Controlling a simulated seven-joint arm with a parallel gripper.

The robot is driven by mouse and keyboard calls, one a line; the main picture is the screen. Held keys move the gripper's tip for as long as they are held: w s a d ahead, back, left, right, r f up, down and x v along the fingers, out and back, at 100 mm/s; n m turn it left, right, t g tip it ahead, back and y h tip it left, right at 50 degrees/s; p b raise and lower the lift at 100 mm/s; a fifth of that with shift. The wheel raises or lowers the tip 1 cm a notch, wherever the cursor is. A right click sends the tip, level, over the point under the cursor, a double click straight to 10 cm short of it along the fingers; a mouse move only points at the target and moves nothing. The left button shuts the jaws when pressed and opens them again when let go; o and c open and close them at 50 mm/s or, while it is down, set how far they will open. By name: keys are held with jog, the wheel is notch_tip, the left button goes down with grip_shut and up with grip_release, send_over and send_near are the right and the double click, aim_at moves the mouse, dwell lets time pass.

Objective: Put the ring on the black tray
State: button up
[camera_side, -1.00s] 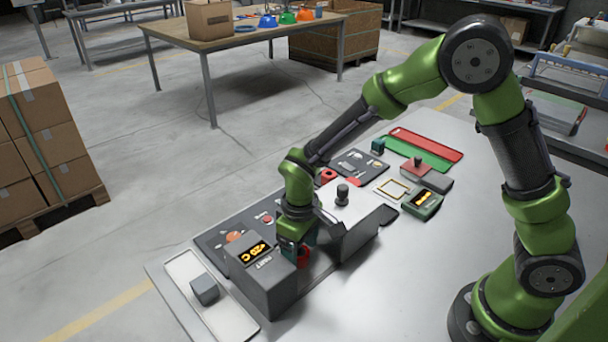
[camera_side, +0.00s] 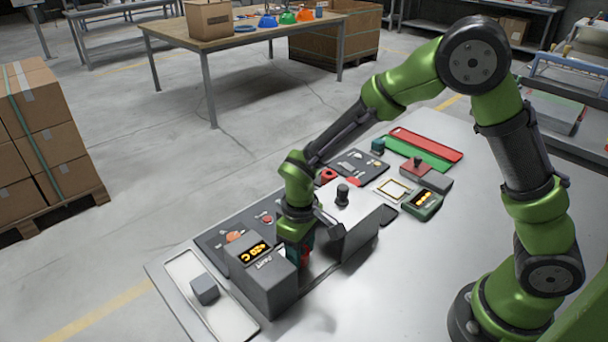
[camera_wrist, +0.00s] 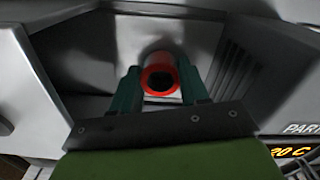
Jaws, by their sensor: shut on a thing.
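A red ring (camera_wrist: 159,80) with a dark hole sits between the two teal fingers of my gripper (camera_wrist: 158,90) in the wrist view. My gripper is shut on it. In the side view my gripper (camera_side: 298,256) points down between two grey housings, and a bit of red shows beside its fingers. Its fingertips are partly hidden there. A dark tray (camera_side: 210,238) holding small orange and red parts lies behind the housings. A second dark tray (camera_side: 345,160) with small parts lies farther back. I cannot tell which one is the black tray.
A grey housing with a lit display (camera_side: 262,280) stands close on the left, and another with a black knob (camera_side: 352,225) on the right. A pale tray (camera_side: 185,270) holds a grey cube. The table front at right is clear.

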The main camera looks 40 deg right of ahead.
notch_tip(320, 180, up, 21)
jog(key=s+d, duration=0.2)
jog(key=d, duration=2.3)
jog(key=shift+f, duration=10.2)
jog(key=shift+f, duration=0.55)
jog(key=o, duration=1.2)
jog(key=shift+c, duration=0.2)
